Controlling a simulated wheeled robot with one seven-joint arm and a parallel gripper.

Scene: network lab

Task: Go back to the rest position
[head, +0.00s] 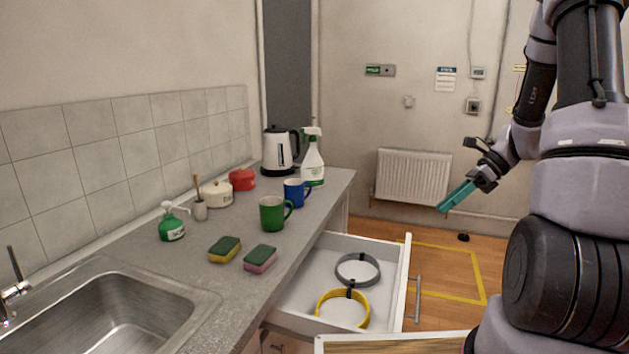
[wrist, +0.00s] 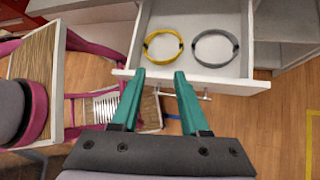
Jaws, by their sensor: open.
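My gripper (head: 456,198) is at the right in the head view, held in the air to the right of the open drawer and apart from it. Its teal fingers (wrist: 159,82) are spread and empty in the wrist view. The white drawer (head: 398,290) is pulled out below the counter. A yellow cable ring (head: 321,303) and a grey cable ring (head: 345,279) lie in it, each with a black tie. The wrist view also shows the yellow ring (wrist: 180,46) and the grey ring (wrist: 198,46).
The grey counter (head: 225,285) holds a green mug (head: 271,214), a blue mug (head: 293,192), two sponges (head: 224,250), a spray bottle (head: 312,165), a kettle (head: 276,150) and a sink (head: 110,318). A radiator (head: 412,176) is on the back wall. Yellow tape marks the floor.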

